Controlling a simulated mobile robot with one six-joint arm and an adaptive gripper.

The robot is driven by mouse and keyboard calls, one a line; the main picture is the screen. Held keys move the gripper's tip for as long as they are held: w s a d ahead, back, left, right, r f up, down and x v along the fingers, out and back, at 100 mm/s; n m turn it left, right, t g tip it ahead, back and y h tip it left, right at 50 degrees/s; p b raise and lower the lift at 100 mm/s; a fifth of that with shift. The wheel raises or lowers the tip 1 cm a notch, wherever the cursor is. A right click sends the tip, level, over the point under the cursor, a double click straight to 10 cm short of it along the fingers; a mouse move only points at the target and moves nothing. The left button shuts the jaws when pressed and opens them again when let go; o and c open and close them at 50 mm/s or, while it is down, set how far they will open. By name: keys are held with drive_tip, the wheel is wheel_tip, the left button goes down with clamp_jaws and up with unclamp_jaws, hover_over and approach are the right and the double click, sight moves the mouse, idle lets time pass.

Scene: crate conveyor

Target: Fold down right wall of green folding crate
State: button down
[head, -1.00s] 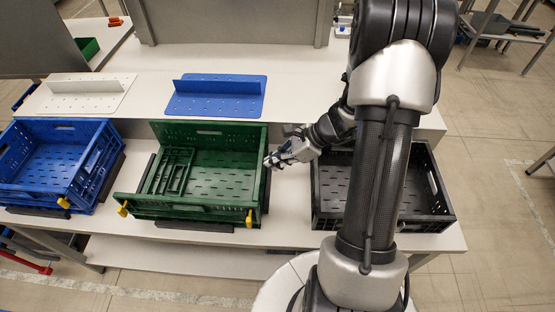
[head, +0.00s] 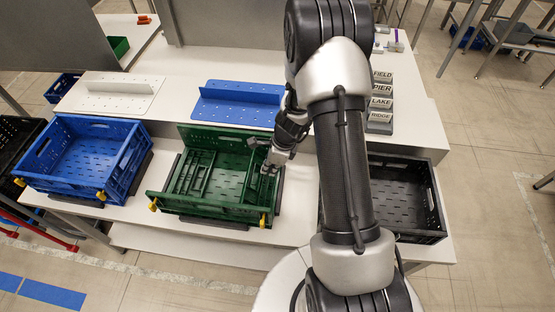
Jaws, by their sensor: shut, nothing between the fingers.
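The green folding crate (head: 210,208) stands on the white table at centre left. Its back wall (head: 225,136) is upright, and its low front side carries yellow latches at both corners. The left wall panel (head: 193,172) lies folded inward over the left part of the floor. The right wall (head: 249,180) leans inward over the right part of the floor. My gripper (head: 266,168) is shut and empty at the crate's right side, its fingertips close to the leaning wall. Whether they touch it I cannot tell.
A blue crate (head: 135,160) stands to the left and a black crate (head: 437,207) to the right, partly behind my arm. A blue slotted panel (head: 238,103) and a white one (head: 112,94) lie behind. Grey labelled blocks (head: 381,101) stand at the back right.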

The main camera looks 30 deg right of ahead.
drive_tip(key=shift+w+a+f+p, duration=0.15)
drive_tip(key=shift+w+a+p, duration=0.45)
drive_tip(key=shift+a+p, duration=0.35)
drive_tip(key=w+a+f, duration=0.1)
drive_tip(key=a+f, duration=0.1)
drive_tip(key=w+a+f, duration=0.1)
drive_tip(key=f, duration=0.1)
drive_tip(key=w+a+f+b, duration=0.1)
drive_tip(key=w+a, duration=0.1)
drive_tip(key=shift+a+f, duration=0.35)
drive_tip(key=shift+f, duration=0.05)
drive_tip(key=shift+w+a+b+x, duration=0.1)
drive_tip(key=shift+b+x, duration=0.2)
drive_tip(key=shift+x, duration=0.4)
drive_tip(key=shift+w+a+b+x, duration=0.15)
drive_tip(key=shift+b+x, duration=0.1)
drive_tip(key=shift+x, duration=0.5)
drive_tip(key=shift+r, duration=0.1)
